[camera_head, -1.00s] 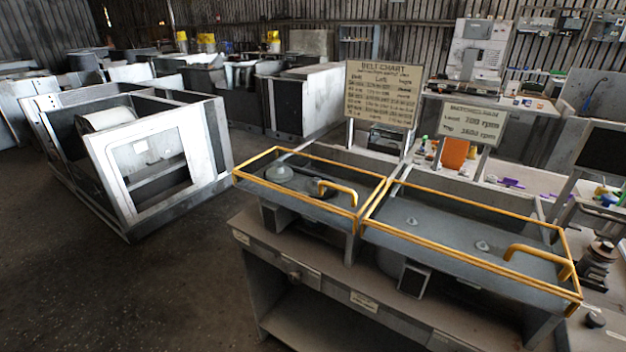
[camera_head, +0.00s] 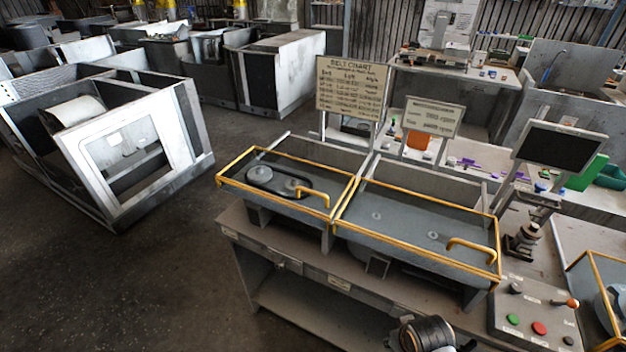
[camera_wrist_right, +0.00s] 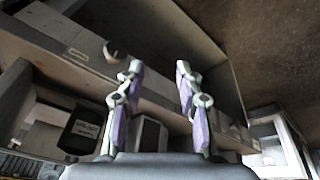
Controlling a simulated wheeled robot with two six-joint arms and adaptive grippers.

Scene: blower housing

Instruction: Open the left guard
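The left guard (camera_head: 268,202) is a yellow-edged frame with a yellow handle (camera_head: 314,194) at its front right. In the head view it lies flat over the left bay of the bench. A dark belt loop around grey pulleys (camera_head: 262,174) shows through it. A similar right guard (camera_head: 415,255) with its own yellow handle (camera_head: 470,249) lies flat beside it. My right gripper (camera_wrist_right: 158,68) is open and empty in the right wrist view, with the grey bench front behind its fingers. My left gripper does not show in either view.
A belt chart sign (camera_head: 350,88) and a smaller sign (camera_head: 433,117) stand behind the guards. A control panel (camera_head: 530,322) with coloured buttons and a dark monitor (camera_head: 560,147) are on the right. The floor (camera_head: 150,285) left of the bench is clear.

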